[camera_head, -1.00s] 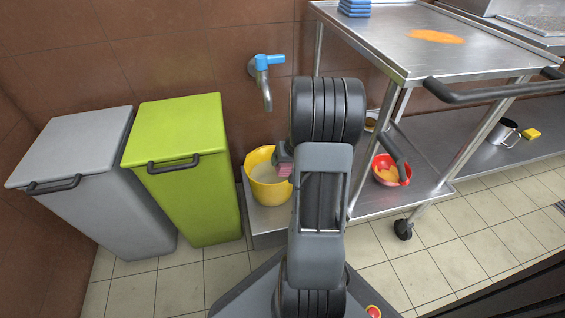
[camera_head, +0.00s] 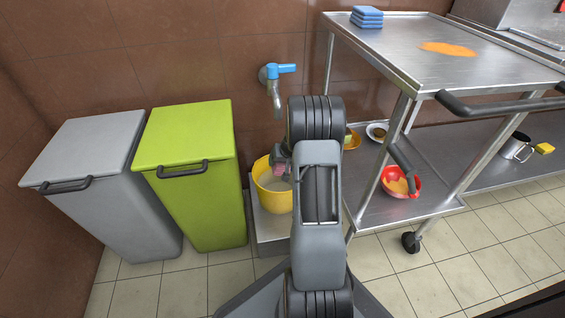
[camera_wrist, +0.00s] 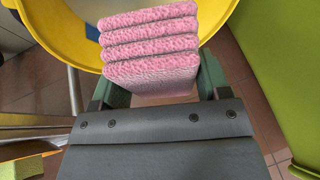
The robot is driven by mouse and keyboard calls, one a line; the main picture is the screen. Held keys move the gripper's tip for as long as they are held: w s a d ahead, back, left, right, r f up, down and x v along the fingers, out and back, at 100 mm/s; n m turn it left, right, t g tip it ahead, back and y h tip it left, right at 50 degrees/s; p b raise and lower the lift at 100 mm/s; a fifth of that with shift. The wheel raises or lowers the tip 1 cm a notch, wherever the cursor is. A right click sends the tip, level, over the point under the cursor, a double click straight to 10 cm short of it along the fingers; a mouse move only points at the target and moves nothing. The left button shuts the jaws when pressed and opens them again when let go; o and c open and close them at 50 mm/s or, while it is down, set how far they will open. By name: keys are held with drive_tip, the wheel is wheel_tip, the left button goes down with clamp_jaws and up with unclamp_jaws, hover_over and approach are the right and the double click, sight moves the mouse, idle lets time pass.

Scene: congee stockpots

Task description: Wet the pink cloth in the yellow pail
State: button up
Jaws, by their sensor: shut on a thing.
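The folded pink cloth (camera_wrist: 150,45) is held between the green fingers of my gripper (camera_wrist: 155,85), which is shut on it. In the head view, the pink cloth (camera_head: 281,167) shows small beside my arm, over the yellow pail's mouth. The yellow pail (camera_head: 272,204) stands on a low metal ledge below the wall tap and holds pale liquid. Its rim (camera_wrist: 42,35) curves behind the cloth in the wrist view. My arm hides part of the pail's right side. I cannot tell whether the cloth touches the liquid or is wet.
A tap with a blue handle (camera_head: 281,69) is above the pail. A green bin (camera_head: 197,190) and a grey bin (camera_head: 92,150) stand left. A steel trolley (camera_head: 400,50) stands right, with blue cloths (camera_head: 367,17) on top and a red bowl (camera_head: 402,192) below.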

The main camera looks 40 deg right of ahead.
wheel_tip(320, 180, down, 12)
idle(0.9)
drive_tip(key=shift+s+f, duration=0.2)
drive_tip(key=shift+f, duration=0.1)
idle(1.0)
drive_tip(key=shift+r, duration=0.15)
drive_tip(key=shift+w+r+p, duration=0.1)
drive_tip(key=shift+r+p, duration=4.75)
drive_tip(key=shift+r, duration=2.5)
